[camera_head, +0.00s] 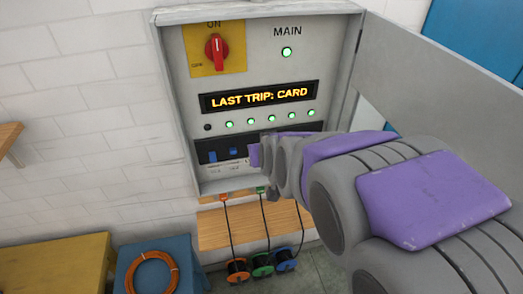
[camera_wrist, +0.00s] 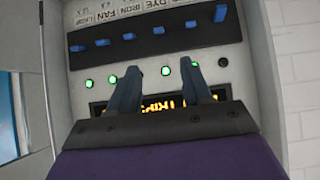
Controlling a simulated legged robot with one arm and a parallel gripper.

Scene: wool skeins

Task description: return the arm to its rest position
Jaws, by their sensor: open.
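My arm reaches in from the right in the head view. My gripper (camera_head: 254,155) is in front of the lower part of an open grey panel (camera_head: 347,45). In the wrist view, which is turned upside down, my gripper (camera_wrist: 159,66) is open, with nothing between its two fingers. The fingers overlap the display (camera_wrist: 100,108) and are near the row of blue switches (camera_wrist: 128,37). My arm hides the right-hand switches in the head view. I cannot tell whether a fingertip touches the panel.
The display (camera_head: 258,97) reads "LAST TRIP: CARD". One lamp (camera_head: 207,127) is dark; several beside it are green. The red knob (camera_head: 215,50) points up to ON. The open door (camera_head: 435,60) stands right.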

